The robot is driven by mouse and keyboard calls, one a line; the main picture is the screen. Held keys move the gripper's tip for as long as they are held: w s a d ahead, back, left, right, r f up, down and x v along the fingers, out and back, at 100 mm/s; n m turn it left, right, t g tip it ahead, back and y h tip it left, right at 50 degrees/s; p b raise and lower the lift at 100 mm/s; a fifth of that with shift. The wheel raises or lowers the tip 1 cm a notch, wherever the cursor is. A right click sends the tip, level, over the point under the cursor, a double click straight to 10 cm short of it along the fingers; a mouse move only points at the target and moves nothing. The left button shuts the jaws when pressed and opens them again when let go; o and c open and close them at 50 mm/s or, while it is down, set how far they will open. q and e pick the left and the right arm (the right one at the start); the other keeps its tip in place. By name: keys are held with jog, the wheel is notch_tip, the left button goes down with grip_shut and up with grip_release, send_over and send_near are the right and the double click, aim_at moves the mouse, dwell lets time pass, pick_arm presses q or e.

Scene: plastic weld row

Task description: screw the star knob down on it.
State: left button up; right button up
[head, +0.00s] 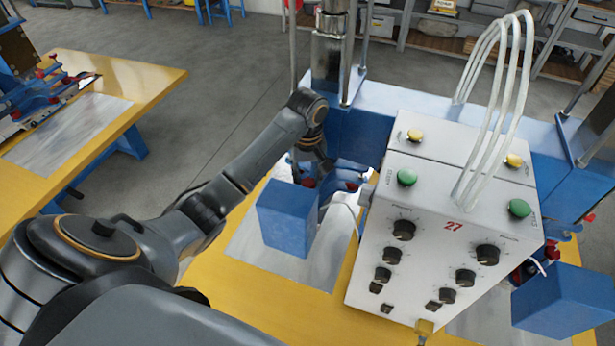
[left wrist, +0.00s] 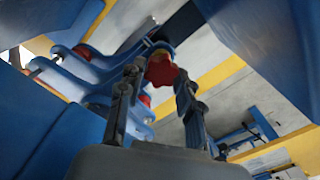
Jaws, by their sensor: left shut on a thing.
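A red star knob (left wrist: 162,70) shows between the fingertips of my left gripper (left wrist: 161,76) in the left wrist view. The gripper is shut on it. The blue clamp fixture (left wrist: 112,72) lies just beside and beyond the fingers, with more red knobs on its left side. The fingers are mostly hidden there. Whether the knob sits on a thread I cannot tell. My right gripper is in neither view.
The white control box (head: 450,250) with dials and buttons stands right of my left arm. A blue block (head: 287,215) is close in front of the gripper. A blue beam (head: 375,100) and a steel column (head: 328,55) stand behind. Another yellow bench (head: 140,90) is at left.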

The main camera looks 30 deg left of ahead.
pick_arm(q)
jog(key=m, duration=0.6)
jog(key=shift+d+m, duration=0.1)
jog(key=shift+m, duration=0.3)
jog(key=o, duration=0.8)
jog(key=shift+m, duration=0.4)
jog(key=o, duration=0.5)
jog(key=shift+c, duration=0.2)
jog(key=shift+o, duration=0.2)
jog(key=o, duration=0.4)
jog(key=shift+c, duration=0.2)
jog(key=shift+r, duration=3.5)
